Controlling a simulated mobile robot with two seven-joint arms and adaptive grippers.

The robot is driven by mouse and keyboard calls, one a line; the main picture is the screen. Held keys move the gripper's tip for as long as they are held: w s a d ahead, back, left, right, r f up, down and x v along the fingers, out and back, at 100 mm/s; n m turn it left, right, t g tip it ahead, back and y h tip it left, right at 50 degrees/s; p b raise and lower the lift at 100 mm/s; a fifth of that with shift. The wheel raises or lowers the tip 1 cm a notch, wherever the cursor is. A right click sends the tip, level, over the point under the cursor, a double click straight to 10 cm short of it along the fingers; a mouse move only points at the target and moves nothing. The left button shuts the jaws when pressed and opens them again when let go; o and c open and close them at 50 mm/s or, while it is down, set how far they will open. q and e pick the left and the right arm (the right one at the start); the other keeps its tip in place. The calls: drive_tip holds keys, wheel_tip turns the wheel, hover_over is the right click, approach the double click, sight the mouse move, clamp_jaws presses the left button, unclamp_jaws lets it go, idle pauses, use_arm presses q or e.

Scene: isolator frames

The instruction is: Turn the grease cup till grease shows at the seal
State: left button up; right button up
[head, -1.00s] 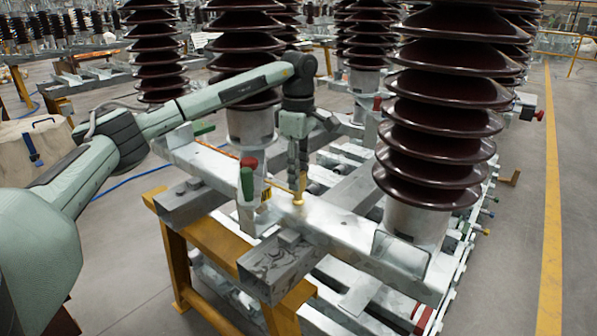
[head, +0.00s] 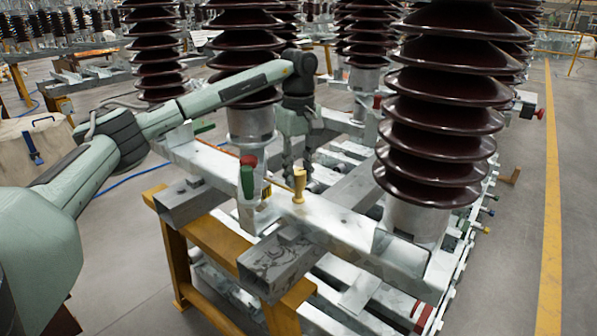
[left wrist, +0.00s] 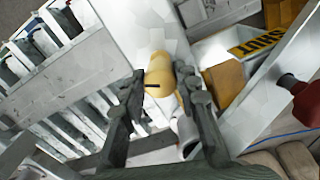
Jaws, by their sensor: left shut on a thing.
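The grease cup (head: 299,185) is a small brass-coloured fitting standing upright on the grey metal beam (head: 345,226). My left gripper (head: 291,170) comes down at its far side in the head view. In the left wrist view the brass cup (left wrist: 158,72) sits between the two dark fingers of my left gripper (left wrist: 160,82), which is shut on it. A short dark mark shows on the cup's side. The seal cannot be made out, and I see no clear grease. My right gripper is not in view.
A green handle with a red top (head: 247,178) stands on the beam left of the cup. A large brown ribbed insulator (head: 440,125) rises to the right. A yellow frame (head: 215,245) carries the beam. Open floor lies at the right.

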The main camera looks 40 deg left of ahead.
sight(299, 171)
use_arm(q)
drive_tip(key=shift+d, duration=0.1)
drive_tip(key=o, duration=1.2)
drive_tip(key=shift+c, duration=0.2)
drive_tip(key=shift+r, duration=0.1)
wheel_tip(299, 171, up, 12)
